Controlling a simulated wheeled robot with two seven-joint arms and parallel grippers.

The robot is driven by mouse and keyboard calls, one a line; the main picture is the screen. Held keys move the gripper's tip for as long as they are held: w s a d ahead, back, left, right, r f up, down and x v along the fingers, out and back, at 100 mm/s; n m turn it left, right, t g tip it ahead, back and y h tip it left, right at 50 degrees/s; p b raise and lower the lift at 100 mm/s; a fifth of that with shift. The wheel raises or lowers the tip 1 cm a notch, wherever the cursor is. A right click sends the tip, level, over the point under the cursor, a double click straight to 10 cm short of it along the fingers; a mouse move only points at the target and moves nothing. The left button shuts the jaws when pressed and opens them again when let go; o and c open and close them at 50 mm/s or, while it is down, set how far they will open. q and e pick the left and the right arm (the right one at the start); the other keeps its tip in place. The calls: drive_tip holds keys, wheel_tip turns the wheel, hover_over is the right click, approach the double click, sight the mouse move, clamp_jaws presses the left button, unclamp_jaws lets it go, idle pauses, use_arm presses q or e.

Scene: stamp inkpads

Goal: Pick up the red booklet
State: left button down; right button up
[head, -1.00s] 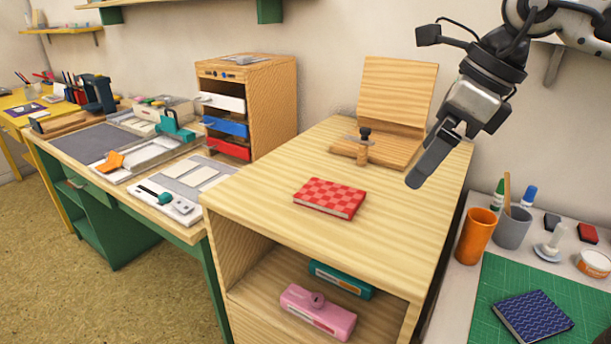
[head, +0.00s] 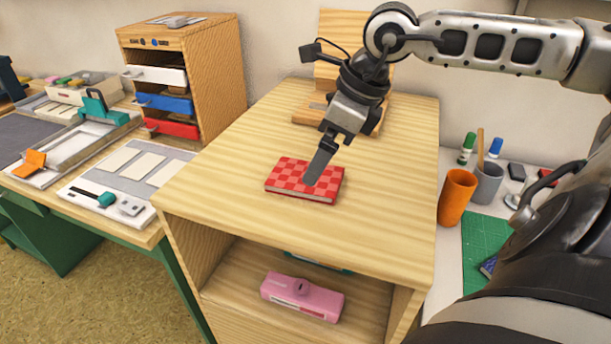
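The red checkered booklet (head: 285,179) lies flat on the light wooden cabinet top (head: 220,190), near its middle. My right gripper (head: 317,167) comes in from the right and points down at the booklet. Its dark fingertip overlaps the booklet's right half in the head view and hides a small part of the cover. I cannot tell whether it touches the booklet or hovers just above it. The fingers are seen nearly edge-on, so their opening does not show. My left gripper is out of view.
A wooden stand (head: 341,38) is behind my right gripper, partly hidden. A drawer unit (head: 215,75) stands to the left. An orange cup (head: 457,195) and a grey cup (head: 487,182) stand to the right. A pink box (head: 301,296) sits on the shelf below.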

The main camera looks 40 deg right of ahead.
drive_tip(key=shift+p+x, duration=0.5)
drive_tip(key=shift+x, duration=0.3)
drive_tip(key=shift+w+a+f+p, duration=0.1)
drive_tip(key=shift+w+f+p, duration=0.3)
drive_tip(key=shift+p, duration=0.35)
drive_tip(key=shift+x, duration=1.4)
drive_tip(key=c, duration=1.1)
